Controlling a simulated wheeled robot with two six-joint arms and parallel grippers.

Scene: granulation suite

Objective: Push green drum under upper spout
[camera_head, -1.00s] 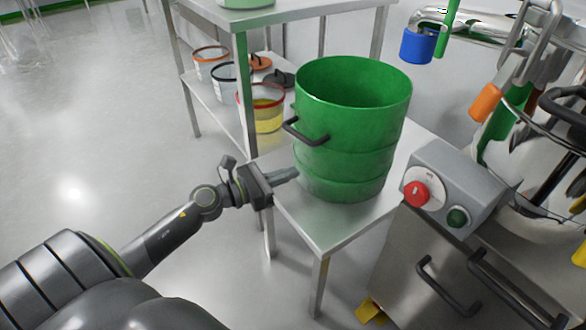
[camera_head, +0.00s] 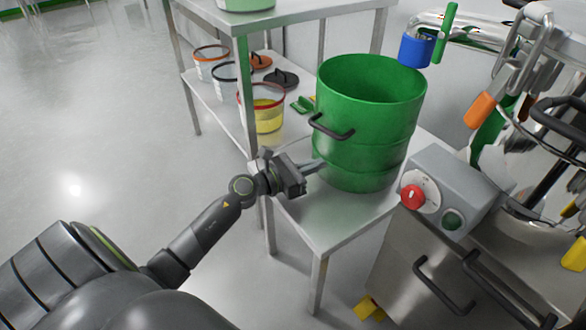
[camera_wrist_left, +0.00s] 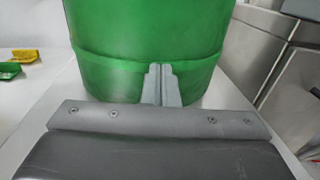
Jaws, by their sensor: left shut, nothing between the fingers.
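The green drum (camera_head: 372,150) stands upright and open-topped on a small steel table (camera_head: 322,222), with a black handle on its near left side. My left gripper (camera_head: 316,166) is shut and empty, its fingertips at the drum's lower left wall. In the left wrist view the closed fingers (camera_wrist_left: 161,84) overlap the lower wall of the drum (camera_wrist_left: 150,45) and appear to touch it. A blue-ended spout (camera_head: 416,50) hangs from a steel pipe above and to the right of the drum's rim. My right gripper is not in view.
A steel control box with a red knob (camera_head: 412,196) stands close to the drum's right. A shelf rack at the back left holds several buckets, including one with yellow contents (camera_head: 266,116). Open floor (camera_head: 110,130) lies to the left.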

